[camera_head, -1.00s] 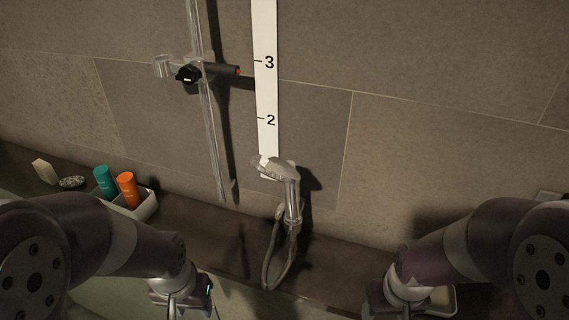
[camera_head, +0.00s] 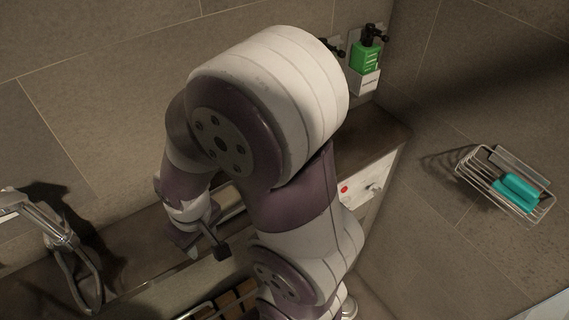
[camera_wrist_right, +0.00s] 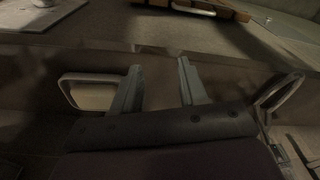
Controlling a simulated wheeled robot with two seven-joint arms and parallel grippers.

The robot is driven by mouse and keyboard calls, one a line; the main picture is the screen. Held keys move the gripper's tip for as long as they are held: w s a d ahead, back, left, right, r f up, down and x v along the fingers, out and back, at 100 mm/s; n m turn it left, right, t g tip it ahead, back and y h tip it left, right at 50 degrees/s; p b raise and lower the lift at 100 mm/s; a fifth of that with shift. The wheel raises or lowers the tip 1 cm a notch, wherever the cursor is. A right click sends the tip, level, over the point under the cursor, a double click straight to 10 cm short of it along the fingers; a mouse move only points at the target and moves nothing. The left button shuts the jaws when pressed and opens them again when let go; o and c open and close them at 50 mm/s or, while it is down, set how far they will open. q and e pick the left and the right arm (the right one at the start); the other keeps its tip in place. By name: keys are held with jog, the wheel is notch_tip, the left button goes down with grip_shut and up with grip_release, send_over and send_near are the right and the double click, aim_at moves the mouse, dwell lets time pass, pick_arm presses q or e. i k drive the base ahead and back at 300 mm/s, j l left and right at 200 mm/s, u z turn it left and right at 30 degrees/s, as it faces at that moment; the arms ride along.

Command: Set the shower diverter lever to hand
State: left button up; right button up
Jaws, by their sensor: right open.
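A pale plate (camera_head: 354,196) with a red dot and a small metal lever or knob (camera_head: 371,190) shows right of my right arm in the head view. The arm hides part of this plate, and I cannot read which setting the lever points to. My right gripper (camera_head: 208,243) is over the ledge, left of and well apart from the plate. In the right wrist view its two fingers (camera_wrist_right: 160,85) stand apart with nothing between them. A pale plate with a metal part (camera_wrist_right: 42,14) shows at that view's top left. My left gripper is out of view.
A pale dish (camera_wrist_right: 92,92) lies near the fingers. A green bottle (camera_head: 366,58) is on the back wall. A wire basket (camera_head: 500,182) with a teal item is on the right wall. Wooden slats (camera_head: 232,300) are below.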

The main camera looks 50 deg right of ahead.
aim_at(375, 190)
jog(key=z, duration=2.7)
jog(key=i+l, duration=0.1)
jog(key=l, duration=0.4)
jog(key=l+z, duration=0.1)
jog(key=l, duration=0.35)
jog(key=i+l, duration=0.15)
jog(key=l, duration=0.35)
